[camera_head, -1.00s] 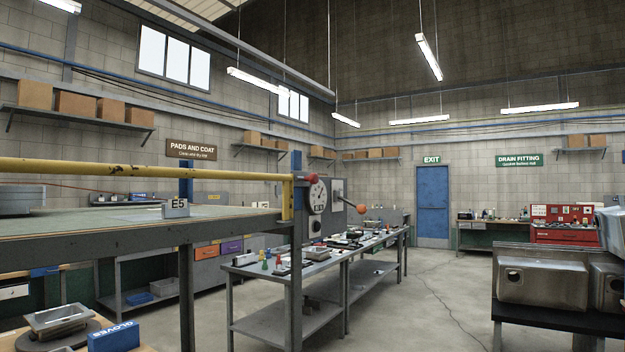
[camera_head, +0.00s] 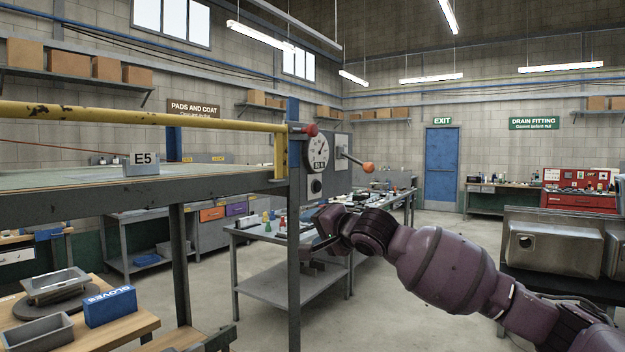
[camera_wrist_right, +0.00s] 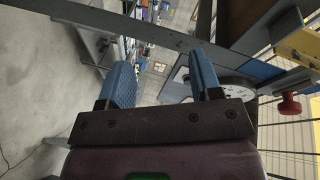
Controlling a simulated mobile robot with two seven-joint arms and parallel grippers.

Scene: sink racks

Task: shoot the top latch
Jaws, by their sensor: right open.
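A red knob (camera_head: 310,130) sits at the top of the grey post, by the right end of the yellow rail (camera_head: 150,115). I cannot tell clearly which part is the top latch. Below the knob is a round dial (camera_head: 317,153), and a lever with an orange ball (camera_head: 368,168) sticks out to the right. My right gripper (camera_head: 322,230) is below the dial and knob, apart from them. In the right wrist view its blue fingers (camera_wrist_right: 162,82) are spread with nothing between them; the red knob (camera_wrist_right: 289,105) is off to their right. My left gripper is out of view.
A raised bench (camera_head: 70,180) with an E5 block (camera_head: 141,164) fills the left. A grey post (camera_head: 293,260) stands beside my right gripper. A low table (camera_head: 285,280) with small items is behind it. Steel sinks (camera_head: 555,245) stand at the right. Some floor is open.

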